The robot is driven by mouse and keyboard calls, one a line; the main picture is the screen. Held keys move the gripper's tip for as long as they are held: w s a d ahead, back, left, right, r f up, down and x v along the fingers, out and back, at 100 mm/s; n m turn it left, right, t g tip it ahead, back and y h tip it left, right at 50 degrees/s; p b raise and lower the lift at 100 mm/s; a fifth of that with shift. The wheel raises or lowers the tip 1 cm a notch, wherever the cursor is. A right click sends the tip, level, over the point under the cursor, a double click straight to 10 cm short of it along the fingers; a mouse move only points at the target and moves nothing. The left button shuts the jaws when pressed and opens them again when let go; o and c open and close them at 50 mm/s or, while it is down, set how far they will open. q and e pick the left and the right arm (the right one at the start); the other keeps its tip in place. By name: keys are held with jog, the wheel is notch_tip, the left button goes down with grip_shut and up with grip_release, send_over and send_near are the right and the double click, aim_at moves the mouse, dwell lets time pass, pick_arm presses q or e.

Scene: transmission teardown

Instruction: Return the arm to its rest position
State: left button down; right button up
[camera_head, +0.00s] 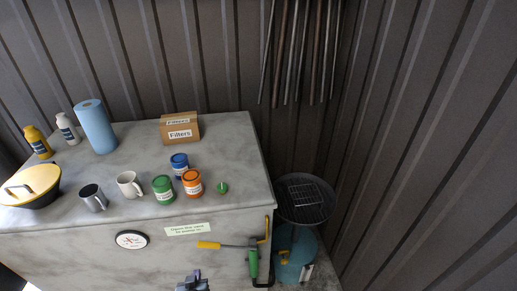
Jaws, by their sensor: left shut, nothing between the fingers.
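My left gripper (192,279) shows as a small dark blue-grey shape at the bottom edge of the head view, in front of the workbench (75,252). Its fingers are shut with nothing between them. It is apart from the objects on the bench top. The rest of the left arm is below the frame. My right gripper and arm are out of view.
Cans (191,184), mugs (129,184), a yellow-lidded bowl (32,184), bottles, a blue roll (95,127) and a Filters box (180,129) stand on the bench. Tools (253,262) hang on its front. A grill (303,197) stands right, by corrugated walls.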

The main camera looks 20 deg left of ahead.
pick_arm(q)
jog(key=s+d+r+m+g+h+p, duration=0.2)
jog(key=s+d+r+m+g+p, duration=0.1)
jog(key=s+r, duration=0.5)
jog(key=s+d+r+m+g+h+p, duration=0.2)
jog(key=s+d+r, duration=0.4)
jog(key=s+r, duration=0.3)
jog(key=shift+s+d+r+m+g+h+p, duration=0.25)
jog(key=shift+s+m+g+p, duration=0.8)
jog(key=shift+s, duration=1.3)
jog(key=shift+a, duration=0.1)
